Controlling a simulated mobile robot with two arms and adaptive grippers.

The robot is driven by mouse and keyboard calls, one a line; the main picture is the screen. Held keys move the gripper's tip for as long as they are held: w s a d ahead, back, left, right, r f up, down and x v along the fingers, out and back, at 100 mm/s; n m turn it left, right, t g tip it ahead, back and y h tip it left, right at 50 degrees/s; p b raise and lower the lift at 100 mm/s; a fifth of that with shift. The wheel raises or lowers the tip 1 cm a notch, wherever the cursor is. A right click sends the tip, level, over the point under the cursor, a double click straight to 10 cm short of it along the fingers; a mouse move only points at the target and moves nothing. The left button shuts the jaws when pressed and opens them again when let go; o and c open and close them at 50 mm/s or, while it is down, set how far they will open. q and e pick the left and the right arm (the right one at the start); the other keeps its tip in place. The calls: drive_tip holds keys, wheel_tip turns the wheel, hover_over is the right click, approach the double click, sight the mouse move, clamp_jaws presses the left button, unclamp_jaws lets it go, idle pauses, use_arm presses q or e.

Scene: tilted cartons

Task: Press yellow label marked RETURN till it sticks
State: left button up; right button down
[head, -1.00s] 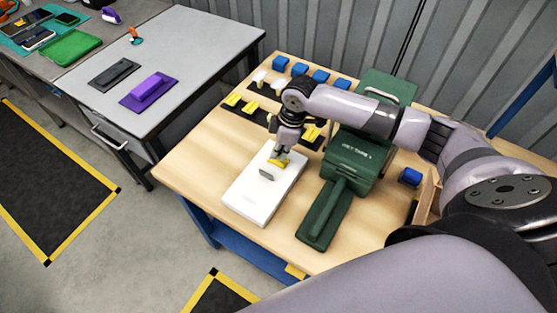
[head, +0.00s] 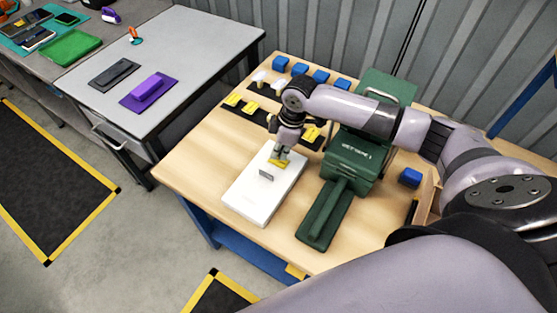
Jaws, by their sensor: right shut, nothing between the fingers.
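A white flat carton (head: 248,196) lies on the wooden table. A small yellow piece (head: 279,163), which looks like the yellow label, is at the carton's far part, right under my right gripper (head: 281,155). Its lettering is too small to read. My right gripper points down, shut, with its tips at the yellow piece. I cannot tell whether they press on it or hover just above it. A small grey piece (head: 266,174) is on the carton just in front of the yellow one. My left gripper is out of view.
A green machine (head: 352,160) with a long green arm stands right of the carton. Yellow pieces (head: 232,100) and white pieces lie on dark strips behind, with several blue blocks (head: 320,76) at the back. The table's front left is clear.

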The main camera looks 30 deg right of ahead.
drive_tip(key=shift+b+x, duration=0.3)
drive_tip(key=shift+x, duration=0.55)
idle(0.5)
drive_tip(key=shift+s+d, duration=0.15)
drive_tip(key=p+v, duration=0.4)
drive_tip(key=p, duration=0.1)
drive_tip(key=a+p+v, duration=0.1)
drive_tip(key=p+v, duration=0.2)
drive_tip(key=shift+w+a+r, duration=0.1)
drive_tip(key=shift+w+r, duration=0.05)
drive_tip(key=shift+w, duration=0.3)
